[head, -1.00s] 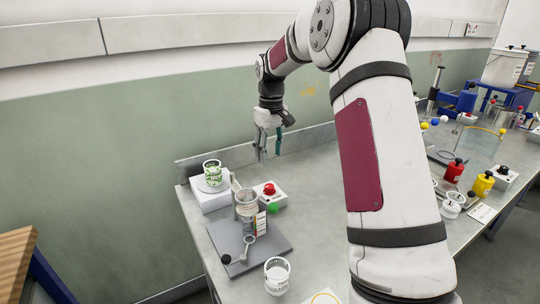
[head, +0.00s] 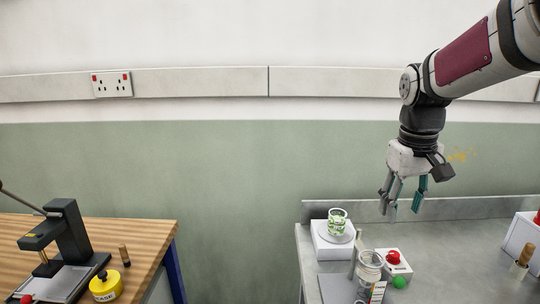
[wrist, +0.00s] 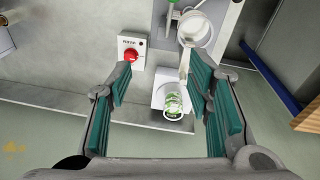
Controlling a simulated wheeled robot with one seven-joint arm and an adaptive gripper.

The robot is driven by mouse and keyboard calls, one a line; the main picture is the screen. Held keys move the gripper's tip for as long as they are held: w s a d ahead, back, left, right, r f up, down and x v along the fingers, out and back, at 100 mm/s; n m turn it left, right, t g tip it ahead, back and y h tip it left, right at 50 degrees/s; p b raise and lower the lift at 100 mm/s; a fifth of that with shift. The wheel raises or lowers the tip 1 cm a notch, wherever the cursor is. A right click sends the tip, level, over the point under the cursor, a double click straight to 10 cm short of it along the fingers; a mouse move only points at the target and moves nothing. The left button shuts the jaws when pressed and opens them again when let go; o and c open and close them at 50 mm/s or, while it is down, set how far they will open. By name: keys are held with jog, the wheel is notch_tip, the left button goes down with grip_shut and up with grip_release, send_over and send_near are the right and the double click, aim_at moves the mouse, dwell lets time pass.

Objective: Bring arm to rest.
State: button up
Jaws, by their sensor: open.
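My gripper (head: 404,196) hangs from my arm above the left end of the steel bench (head: 440,232) in the head view, fingers pointing down. In the wrist view my gripper (wrist: 160,100) has its teal-padded fingers wide apart with nothing held between them. The bench top and the objects on it lie well below the fingertips.
A glass with green contents (head: 337,222) stands on a white box (head: 330,243). A wooden bench (head: 135,237) with a black press (head: 64,235) stands left, across a gap.

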jog(key=s+a+t, duration=0.1)
jog(key=s+a, duration=0.3)
jog(key=s, duration=0.8)
jog(key=s+a+f+m+t, duration=0.1)
jog(key=s+a, duration=0.2)
jog(key=s, duration=1)
jog(key=shift+a+t+y, duration=0.35)
jog(key=shift+t+y, duration=0.05)
